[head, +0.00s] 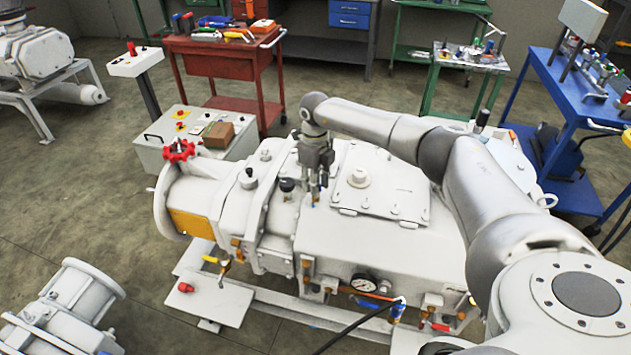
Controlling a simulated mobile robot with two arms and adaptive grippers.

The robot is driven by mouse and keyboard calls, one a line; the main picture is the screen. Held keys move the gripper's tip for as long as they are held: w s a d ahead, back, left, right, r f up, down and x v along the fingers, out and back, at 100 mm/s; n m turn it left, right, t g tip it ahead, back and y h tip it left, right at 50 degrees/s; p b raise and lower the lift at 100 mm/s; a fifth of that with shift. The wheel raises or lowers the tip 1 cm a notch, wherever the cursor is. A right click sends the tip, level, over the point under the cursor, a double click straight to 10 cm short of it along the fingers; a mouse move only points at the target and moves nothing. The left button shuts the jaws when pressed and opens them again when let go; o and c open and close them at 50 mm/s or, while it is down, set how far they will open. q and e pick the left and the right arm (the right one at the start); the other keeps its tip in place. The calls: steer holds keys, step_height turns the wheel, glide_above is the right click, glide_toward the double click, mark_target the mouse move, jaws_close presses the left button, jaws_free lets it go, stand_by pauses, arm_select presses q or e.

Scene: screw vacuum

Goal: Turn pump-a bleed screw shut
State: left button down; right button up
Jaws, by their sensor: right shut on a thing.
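Pump-a (370,240) is a large white-grey machine in the middle of the head view. My right arm reaches over it from the right. My right gripper (316,200) points straight down at the top of the pump, between a black-knobbed fitting and a square bolted cover. It is shut on what seems to be the bleed screw, which the fingers mostly hide. A tiny blue spot shows at the fingertips. How far the screw is turned cannot be seen. My left gripper is not in view.
The black knob (287,184) stands close left of the gripper, and the bolted cover (385,190) lies to its right. A red handwheel (179,150) is at the pump's left end. A pressure gauge (363,284) sits at the front. Red cart (215,62) and blue cart (570,110) stand behind.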

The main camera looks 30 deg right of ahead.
steer(key=m, duration=0.4)
steer(key=m+p, duration=0.1)
steer(key=m, duration=0.3)
steer(key=shift+r, duration=0.1)
steer(key=m+p, duration=0.1)
steer(key=m, duration=0.3)
steer(key=shift+d, duration=0.1)
steer(key=shift+m+p, duration=0.75)
steer(key=shift+m, duration=1.45)
steer(key=o, duration=1)
